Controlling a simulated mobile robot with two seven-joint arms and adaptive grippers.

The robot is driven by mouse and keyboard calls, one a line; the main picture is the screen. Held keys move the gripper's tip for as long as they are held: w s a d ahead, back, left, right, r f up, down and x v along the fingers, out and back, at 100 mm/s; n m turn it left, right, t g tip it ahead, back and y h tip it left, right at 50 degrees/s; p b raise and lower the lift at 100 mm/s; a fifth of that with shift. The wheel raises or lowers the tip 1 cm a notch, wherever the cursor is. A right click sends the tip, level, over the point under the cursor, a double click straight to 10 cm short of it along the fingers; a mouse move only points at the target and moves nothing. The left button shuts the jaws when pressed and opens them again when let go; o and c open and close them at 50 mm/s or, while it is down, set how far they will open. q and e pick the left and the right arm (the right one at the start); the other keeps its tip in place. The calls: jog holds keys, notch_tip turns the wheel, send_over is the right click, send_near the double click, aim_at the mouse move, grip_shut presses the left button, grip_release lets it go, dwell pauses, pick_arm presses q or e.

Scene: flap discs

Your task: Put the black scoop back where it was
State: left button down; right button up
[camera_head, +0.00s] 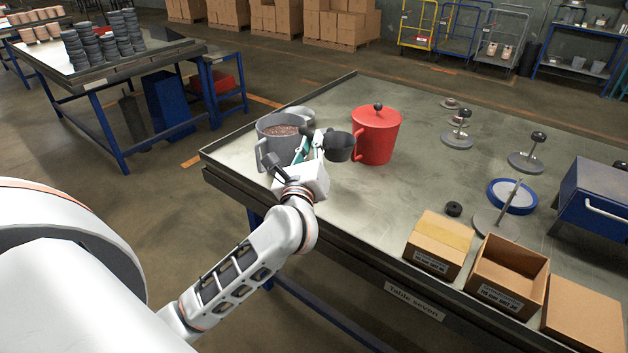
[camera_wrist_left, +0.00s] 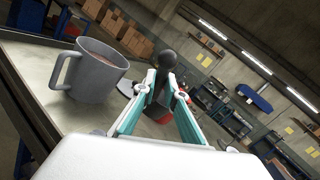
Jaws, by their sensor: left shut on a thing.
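My left gripper (camera_head: 308,150) is shut on the black scoop (camera_head: 340,147) and holds it above the table. The scoop's dark cup points right, in front of the red canister's left side; I cannot tell whether they touch. In the left wrist view the scoop's rounded dark handle end (camera_wrist_left: 168,59) rises between the fingers (camera_wrist_left: 165,90). A grey handled container (camera_head: 278,146) filled with brown granules stands just left of the gripper; it also shows in the left wrist view (camera_wrist_left: 92,75). The red canister (camera_head: 377,137) has its knobbed lid on. My right gripper is not in view.
Cardboard boxes (camera_head: 440,240) line the table's front right. Metal stands (camera_head: 458,138), a blue-rimmed disc (camera_head: 512,196) and a blue toolbox (camera_head: 597,195) are at right. The table's middle is clear.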

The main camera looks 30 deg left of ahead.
pick_arm(q)
notch_tip(320, 180, down, 10)
jog(key=b, duration=0.1)
jog(key=shift+f+b, duration=0.2)
jog(key=shift+b, duration=0.1)
jog(key=c, duration=2.5)
grip_release()
jog(key=shift+f, duration=0.15)
jog(key=o, duration=0.4)
jog(key=shift+r, duration=0.2)
